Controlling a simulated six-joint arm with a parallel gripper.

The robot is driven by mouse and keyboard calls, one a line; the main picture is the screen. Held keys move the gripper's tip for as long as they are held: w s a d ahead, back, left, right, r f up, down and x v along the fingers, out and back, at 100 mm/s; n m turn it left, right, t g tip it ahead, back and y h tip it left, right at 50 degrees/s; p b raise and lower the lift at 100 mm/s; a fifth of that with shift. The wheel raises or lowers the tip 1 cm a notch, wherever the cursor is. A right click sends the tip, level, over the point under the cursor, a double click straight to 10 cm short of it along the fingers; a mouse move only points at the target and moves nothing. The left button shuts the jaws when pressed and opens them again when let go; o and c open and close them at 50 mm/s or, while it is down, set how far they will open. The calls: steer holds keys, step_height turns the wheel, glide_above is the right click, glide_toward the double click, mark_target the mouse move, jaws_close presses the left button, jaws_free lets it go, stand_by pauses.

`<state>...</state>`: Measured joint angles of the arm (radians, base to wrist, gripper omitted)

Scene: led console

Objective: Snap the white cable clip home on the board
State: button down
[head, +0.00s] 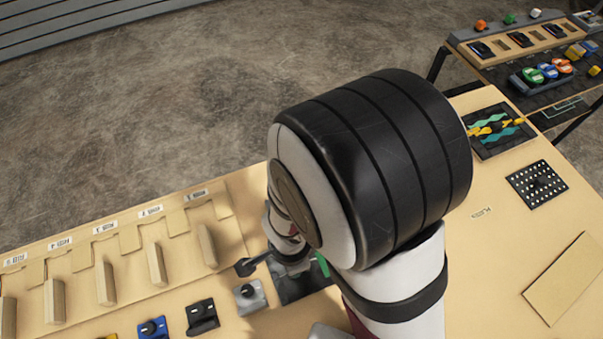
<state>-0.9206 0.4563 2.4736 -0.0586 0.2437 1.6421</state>
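A whitish block with a dark round knob (250,298) sits near the front edge of the view, at the right end of a row of similar coloured blocks. It may be the white cable clip, but I cannot tell for sure. My arm's large black and white joint covers the middle of the view. My gripper (247,267) shows only as a dark finger part behind and just above the whitish block. The rest of it is hidden, so its opening and anything in it cannot be seen. A dark panel (300,290) with a bit of green lies partly hidden below my wrist.
Black (202,318) and blue (153,329) blocks stand left of the whitish one. Upright wooden pegs (157,265) stand before labelled places at left. At right are a dotted black plate (537,184), a cable panel (497,130) and a wooden plate (566,279). A dark side table (500,72) stands beyond.

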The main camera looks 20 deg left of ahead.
steer(key=shift+f, duration=0.4)
stand_by(0.5)
steer(key=c, duration=0.6)
jaws_free()
